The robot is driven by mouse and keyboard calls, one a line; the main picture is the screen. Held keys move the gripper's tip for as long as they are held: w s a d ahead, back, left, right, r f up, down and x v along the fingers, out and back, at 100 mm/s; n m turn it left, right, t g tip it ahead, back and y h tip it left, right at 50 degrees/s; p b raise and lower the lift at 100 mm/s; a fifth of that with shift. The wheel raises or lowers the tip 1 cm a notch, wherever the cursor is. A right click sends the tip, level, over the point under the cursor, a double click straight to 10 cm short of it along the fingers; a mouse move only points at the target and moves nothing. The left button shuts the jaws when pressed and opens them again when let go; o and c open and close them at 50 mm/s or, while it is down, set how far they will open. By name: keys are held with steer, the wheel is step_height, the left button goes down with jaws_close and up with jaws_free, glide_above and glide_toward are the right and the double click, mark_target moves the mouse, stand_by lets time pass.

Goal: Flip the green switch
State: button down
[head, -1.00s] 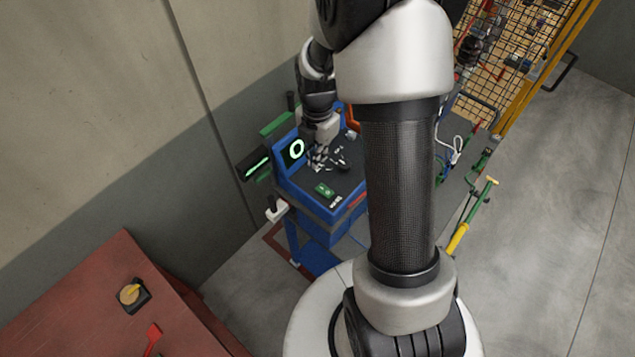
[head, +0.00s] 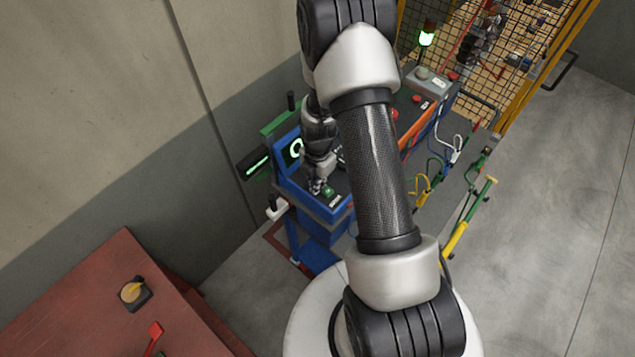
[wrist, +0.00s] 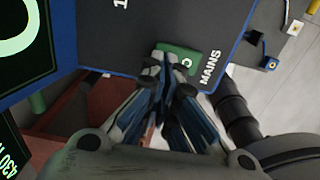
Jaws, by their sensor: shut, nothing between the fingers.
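The green switch (wrist: 192,50) sits on the dark panel beside a white MAINS label (wrist: 210,68). It has a white mark on it, and part of it is hidden behind my fingertips. In the head view the green switch (head: 329,191) is small, near the front edge of the blue-framed console (head: 318,208). My gripper (wrist: 166,62) is shut and empty, its fingertips over the left part of the switch in the wrist view. I cannot tell whether they touch it. In the head view my gripper (head: 316,187) is just left of the switch.
A screen with a green ring (head: 295,148) stands at the console's back left. A grey box with red buttons (head: 425,80) and a green-lit lamp (head: 427,37) are behind. A red cabinet (head: 95,290) is at front left.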

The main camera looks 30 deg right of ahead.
steer(key=shift+f, duration=0.15)
steer(key=shift+w+f+b, duration=0.1)
steer(key=shift+f+b, duration=0.4)
steer(key=shift+b, duration=0.45)
steer(key=shift+r+p, duration=0.25)
steer(key=shift+p, duration=0.05)
steer(key=shift+s+d+r, duration=0.15)
steer(key=shift+s, duration=0.25)
steer(key=shift+s+d+r, duration=0.1)
steer(key=shift+s+r, duration=0.05)
steer(key=shift+s, duration=0.25)
steer(key=shift+w, duration=0.1)
step_height(320, 180, up, 12)
